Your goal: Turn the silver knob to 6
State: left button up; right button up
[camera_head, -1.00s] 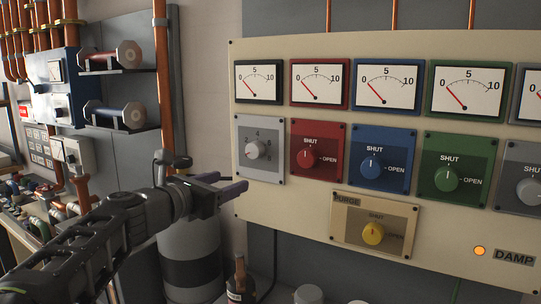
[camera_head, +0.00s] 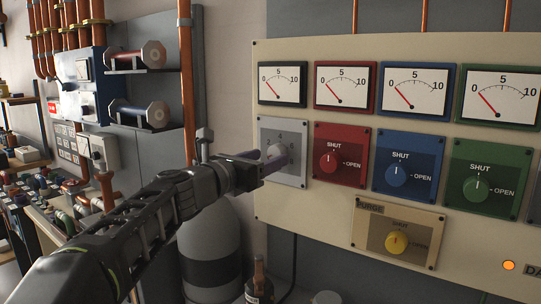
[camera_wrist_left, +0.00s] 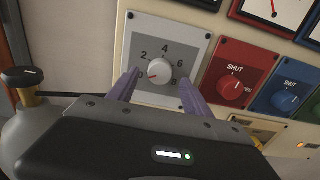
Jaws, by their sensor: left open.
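The silver knob (camera_wrist_left: 159,70) sits on a grey plate (camera_wrist_left: 186,38) marked 0, 2, 4, 6, 8. In the left wrist view its red mark points to the lower left, near the 0. My left gripper (camera_wrist_left: 157,84) is open, with one purple finger on each side of the knob and the tips close to the plate. I cannot tell whether the fingers touch the knob. In the head view, the left gripper (camera_head: 272,161) partly covers the knob (camera_head: 279,152) and its plate (camera_head: 295,178). My right gripper is not in view.
The red knob (camera_head: 328,163) is close on the right, with blue (camera_head: 397,175) and green (camera_head: 477,188) knobs beyond. A yellow purge knob (camera_head: 396,243) is below. A grey gas cylinder (camera_head: 209,245) stands under my left arm, and a copper pipe (camera_head: 187,80) rises behind it.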

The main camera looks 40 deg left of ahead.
pick_arm(q)
jog(key=shift+w+a, duration=0.1)
jog(key=shift+w, duration=1)
jog(key=shift+c, duration=0.2)
grip_shut()
